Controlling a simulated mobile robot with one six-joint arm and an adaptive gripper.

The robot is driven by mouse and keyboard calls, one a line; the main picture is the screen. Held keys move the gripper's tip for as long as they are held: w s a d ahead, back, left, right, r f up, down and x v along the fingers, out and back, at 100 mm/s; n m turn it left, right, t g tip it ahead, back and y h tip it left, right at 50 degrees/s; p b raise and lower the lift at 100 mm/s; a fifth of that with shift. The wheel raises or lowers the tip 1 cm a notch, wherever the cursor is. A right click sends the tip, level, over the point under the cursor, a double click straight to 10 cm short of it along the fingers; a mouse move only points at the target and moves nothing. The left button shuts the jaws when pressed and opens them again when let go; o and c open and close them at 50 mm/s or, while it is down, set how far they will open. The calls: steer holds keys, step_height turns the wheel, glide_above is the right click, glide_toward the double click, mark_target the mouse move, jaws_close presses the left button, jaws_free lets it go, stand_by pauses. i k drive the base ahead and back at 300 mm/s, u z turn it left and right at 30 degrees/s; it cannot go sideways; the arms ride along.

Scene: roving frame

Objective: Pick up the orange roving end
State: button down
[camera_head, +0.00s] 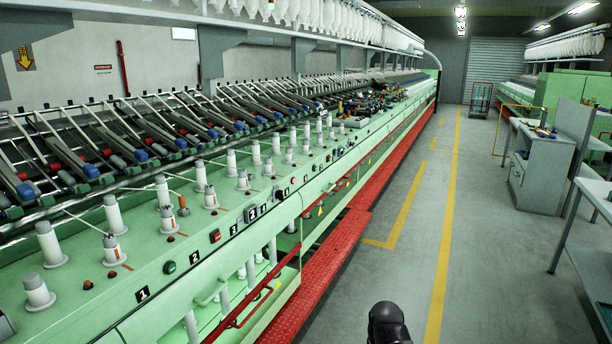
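No single orange roving end stands out clearly. Several thin orange strips lie on the green machine top beside the white bobbins, such as an orange strip (127,266) near the front and another orange strip (183,233) behind it. They are too small to tell whether they are roving. A short brown-orange piece (183,206) stands upright among the bobbins. A white strand (85,222) runs down to a bobbin (114,247) near the front. My gripper is not in view.
The long green roving frame (185,262) fills the left, with a red step (318,282) along its foot. The grey aisle floor (490,265) with yellow lines is clear. A grey cabinet (540,180) and a table (597,195) stand on the right. A dark rounded part shows at the bottom.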

mark_target(182, 201)
steer(key=k, duration=0.65)
steer(key=u, duration=0.25)
steer(key=i, duration=1.1)
steer(key=u, duration=0.65)
steer(key=i, duration=0.5)
steer(key=u, duration=0.2)
steer(key=k, duration=0.95)
